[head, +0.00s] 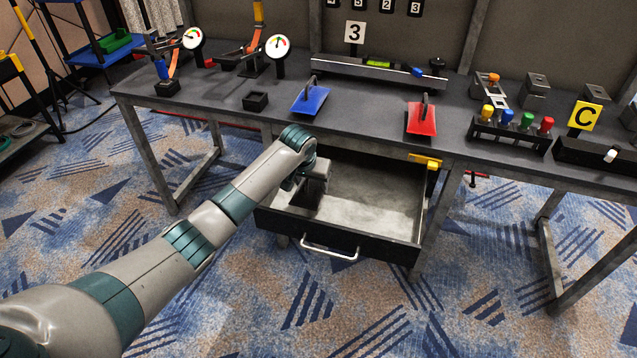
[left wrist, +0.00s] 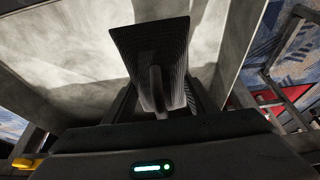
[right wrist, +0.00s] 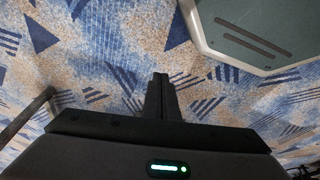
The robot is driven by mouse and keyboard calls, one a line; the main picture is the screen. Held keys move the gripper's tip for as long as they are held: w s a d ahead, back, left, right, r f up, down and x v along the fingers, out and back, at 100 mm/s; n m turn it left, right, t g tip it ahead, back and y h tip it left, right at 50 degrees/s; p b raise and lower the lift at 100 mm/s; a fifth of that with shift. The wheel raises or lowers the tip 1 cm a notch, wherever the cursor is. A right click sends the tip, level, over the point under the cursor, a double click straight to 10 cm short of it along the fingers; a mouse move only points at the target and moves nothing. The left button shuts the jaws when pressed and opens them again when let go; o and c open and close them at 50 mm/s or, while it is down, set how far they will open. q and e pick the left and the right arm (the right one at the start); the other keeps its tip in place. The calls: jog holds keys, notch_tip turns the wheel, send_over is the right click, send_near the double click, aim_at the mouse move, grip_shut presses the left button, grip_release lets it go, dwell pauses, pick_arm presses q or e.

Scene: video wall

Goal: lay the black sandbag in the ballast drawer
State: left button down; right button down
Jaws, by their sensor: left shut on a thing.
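The ballast drawer (head: 372,237) is pulled out under the table, with a pale grey inside and a silver handle. My left arm reaches over its left side, and my left gripper (head: 308,194) is low inside the drawer's left part. In the left wrist view the black sandbag (left wrist: 150,42), ribbed, with a curved handle, is between my left fingers, which are shut on the handle. The bag is over the pale drawer floor; I cannot tell if it touches. In the head view my gripper and arm largely hide it. My right gripper (right wrist: 162,95) is shut and empty above the carpet.
The table (head: 360,105) above carries a blue plate (head: 311,100) and a red plate (head: 422,119) with handles, gauges, and a rack of coloured knobs (head: 510,128). A yellow catch (head: 425,160) is at the drawer's right back. The drawer's middle and right are empty.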

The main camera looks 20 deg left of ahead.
pick_arm(q)
jog(key=shift+w+r, duration=0.1)
jog(key=shift+r, duration=0.05)
pick_arm(e)
jog(key=shift+s, duration=0.15)
pick_arm(q)
jog(key=shift+f, duration=0.3)
notch_tip(320, 180, down, 3)
jog(key=shift+r, duration=0.2)
jog(key=shift+f, duration=0.4)
pick_arm(e)
jog(key=shift+s+r, duration=0.2)
jog(key=shift+r, duration=0.35)
pick_arm(q)
jog(key=shift+f, duration=0.1)
pick_arm(e)
jog(key=shift+f, duration=0.15)
